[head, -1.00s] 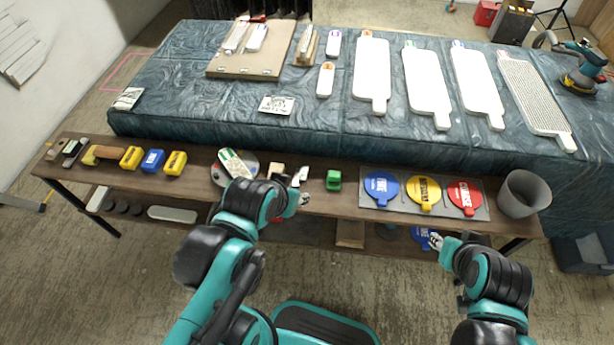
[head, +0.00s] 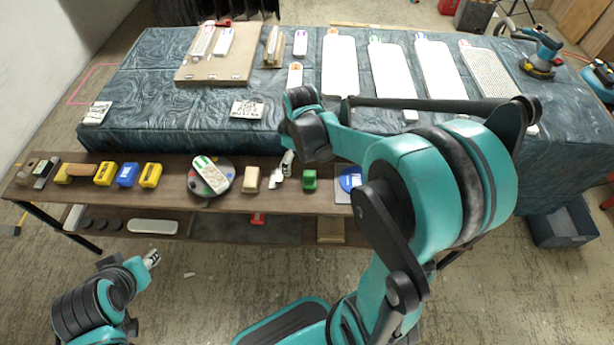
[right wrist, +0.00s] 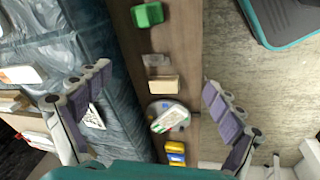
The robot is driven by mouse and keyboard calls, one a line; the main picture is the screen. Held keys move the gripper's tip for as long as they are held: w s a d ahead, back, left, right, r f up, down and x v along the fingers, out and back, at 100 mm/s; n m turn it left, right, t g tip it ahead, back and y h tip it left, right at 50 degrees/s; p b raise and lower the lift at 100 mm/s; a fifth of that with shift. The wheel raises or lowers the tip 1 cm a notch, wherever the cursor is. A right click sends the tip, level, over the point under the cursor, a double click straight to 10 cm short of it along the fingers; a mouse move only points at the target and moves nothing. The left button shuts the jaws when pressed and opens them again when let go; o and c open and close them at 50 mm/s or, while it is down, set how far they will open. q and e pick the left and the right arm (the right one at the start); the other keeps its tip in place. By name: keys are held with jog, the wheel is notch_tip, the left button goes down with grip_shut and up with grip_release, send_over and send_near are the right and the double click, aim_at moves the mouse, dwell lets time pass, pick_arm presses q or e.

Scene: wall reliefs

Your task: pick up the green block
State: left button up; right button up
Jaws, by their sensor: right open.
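The green block (head: 309,180) sits on the brown shelf (head: 226,215), right of a small white piece. It also shows at the top of the right wrist view (right wrist: 148,14). My right gripper (head: 287,163) is above the shelf, mostly hidden by its own wrist in the head view. In the right wrist view its fingers are spread wide (right wrist: 157,78) and empty, with a beige block (right wrist: 164,85) in line between them and the green block beyond. My left gripper (head: 152,259) is low in front of the shelf, away from the block; its jaws are too small to judge.
A round palette (head: 226,171) and several yellow and blue blocks (head: 127,174) are left on the shelf. A blue disc (head: 349,178) lies right of the green block, partly behind my right arm. The cloth-covered table (head: 165,115) with white boards stands behind.

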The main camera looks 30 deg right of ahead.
jog(key=w+d+f+n+g, duration=0.25)
jog(key=w+d+f, duration=0.2)
jog(key=f, duration=0.45)
jog(key=n+p, duration=0.1)
jog(key=n, duration=0.1)
send_over(310, 173)
jog(key=f, duration=0.4)
jog(key=shift+a+f, duration=0.15)
jog(key=shift+a, duration=0.2)
notch_tip(310, 173, down, 3)
jog(key=shift+r+b, duration=0.1)
jog(key=shift+b, duration=0.4)
jog(key=f+b, duration=0.1)
jog(key=f, duration=0.2)
jog(key=f+b, duration=0.1)
jog(key=f, duration=0.1)
jog(key=shift+d+f+b, duration=0.2)
jog(key=shift+d+b, duration=0.05)
jog(key=shift+b, duration=0.1)
jog(key=shift+r, duration=0.1)
jog(key=shift+c, duration=0.4)
jog(key=c, duration=1.2)
